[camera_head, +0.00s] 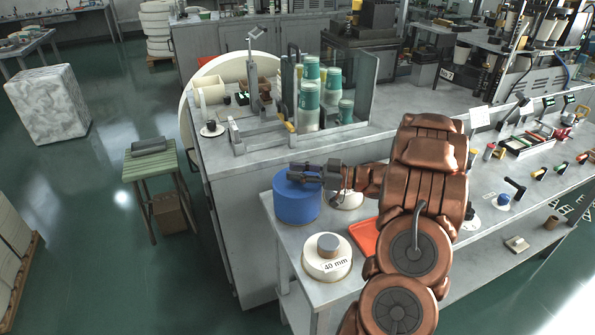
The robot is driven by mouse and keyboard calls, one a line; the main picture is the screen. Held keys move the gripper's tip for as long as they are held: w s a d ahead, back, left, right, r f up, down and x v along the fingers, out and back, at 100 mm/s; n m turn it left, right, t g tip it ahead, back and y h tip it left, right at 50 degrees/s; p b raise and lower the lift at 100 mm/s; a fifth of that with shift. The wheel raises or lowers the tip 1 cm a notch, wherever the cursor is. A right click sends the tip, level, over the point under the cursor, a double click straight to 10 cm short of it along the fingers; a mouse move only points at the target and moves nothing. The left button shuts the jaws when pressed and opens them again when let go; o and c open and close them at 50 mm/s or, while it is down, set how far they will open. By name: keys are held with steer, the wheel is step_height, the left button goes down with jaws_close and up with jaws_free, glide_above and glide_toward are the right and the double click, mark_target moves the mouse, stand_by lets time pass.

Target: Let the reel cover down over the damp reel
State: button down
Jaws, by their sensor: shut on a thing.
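The blue round reel cover (293,204) stands upright at the left corner of the near grey bench. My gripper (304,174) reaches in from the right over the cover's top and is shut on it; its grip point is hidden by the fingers. The cover's lower edge is at or very close to the bench, and I cannot tell whether it touches. No reel shows under the cover, so I cannot tell what is inside. A white reel (318,268) marked "40 mm", with a grey knob, lies in front. Another pale round thing (347,201) is partly hidden behind my wrist.
An orange-red tray (363,237) lies right of the white reel, partly behind my copper arm. The taller machine bench (240,166) with a clear guard and green cups stands behind. A small green table (151,163) stands to the left. Floor is clear between them.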

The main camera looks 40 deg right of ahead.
steer(key=shift+f+b, duration=0.3)
steer(key=shift+f, duration=0.35)
stand_by(0.4)
steer(key=c, duration=0.8)
jaws_free()
steer(key=shift+o, duration=0.4)
steer(key=o, duration=0.4)
steer(key=shift+o, duration=0.2)
steer(key=shift+r, duration=0.1)
steer(key=shift+r+p, duration=2.3)
steer(key=shift+r, duration=1.7)
